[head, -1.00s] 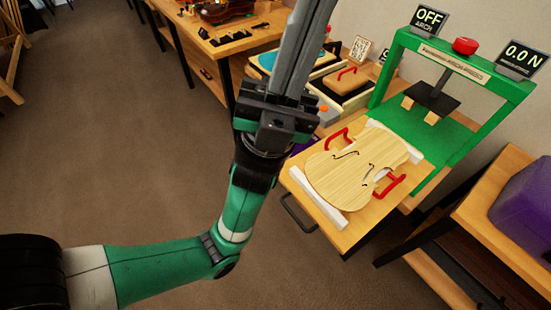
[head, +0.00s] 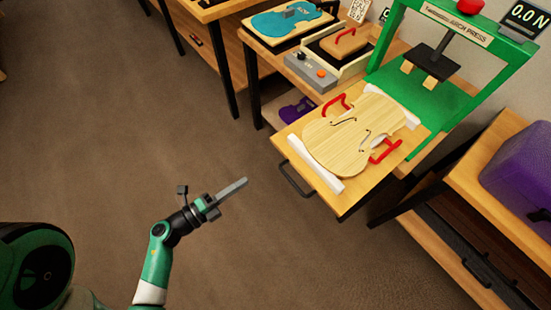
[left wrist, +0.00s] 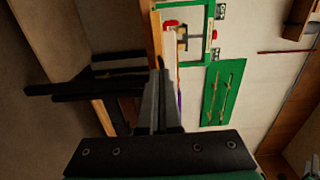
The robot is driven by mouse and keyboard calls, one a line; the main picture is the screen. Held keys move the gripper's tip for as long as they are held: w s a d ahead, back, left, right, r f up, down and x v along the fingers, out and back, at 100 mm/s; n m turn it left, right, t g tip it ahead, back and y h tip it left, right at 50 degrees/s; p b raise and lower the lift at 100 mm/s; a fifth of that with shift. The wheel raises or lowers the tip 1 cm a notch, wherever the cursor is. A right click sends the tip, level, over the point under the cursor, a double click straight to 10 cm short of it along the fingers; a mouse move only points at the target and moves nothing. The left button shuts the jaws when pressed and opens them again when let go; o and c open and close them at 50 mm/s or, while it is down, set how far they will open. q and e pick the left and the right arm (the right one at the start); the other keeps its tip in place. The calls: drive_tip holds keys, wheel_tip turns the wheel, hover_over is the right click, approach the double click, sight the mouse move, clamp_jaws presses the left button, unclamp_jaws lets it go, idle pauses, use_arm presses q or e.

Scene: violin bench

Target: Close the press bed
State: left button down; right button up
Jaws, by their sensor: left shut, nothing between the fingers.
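The press bed (head: 352,196) is a wooden drawer-like board, pulled out from under the green press frame (head: 384,42). A violin plate (head: 335,141) with f-holes lies on it between white supports, with red handles at its sides. A dark bed handle (head: 295,181) is on the bed's front edge. My left gripper (head: 236,184) is shut and empty, to the left of the bed handle and apart from it. In the left wrist view its fingers (left wrist: 155,100) point toward the press, seen turned sideways. My right gripper is not in view.
A bench to the left holds a grey control box (head: 311,72) and a teal violin form (head: 288,20). A purple case (head: 521,175) sits on a shelf unit at the right. The floor (head: 120,120) in front of the bed is clear.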

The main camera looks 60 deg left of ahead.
sight(284, 154)
use_arm(q)
drive_tip(key=w, duration=0.4)
drive_tip(key=w+b, duration=0.1)
drive_tip(key=w, duration=0.3)
drive_tip(key=w+b, duration=0.1)
drive_tip(key=w, duration=0.3)
drive_tip(key=shift+a, duration=0.35)
drive_tip(key=shift+w, duration=0.6)
drive_tip(key=shift+a, duration=0.1)
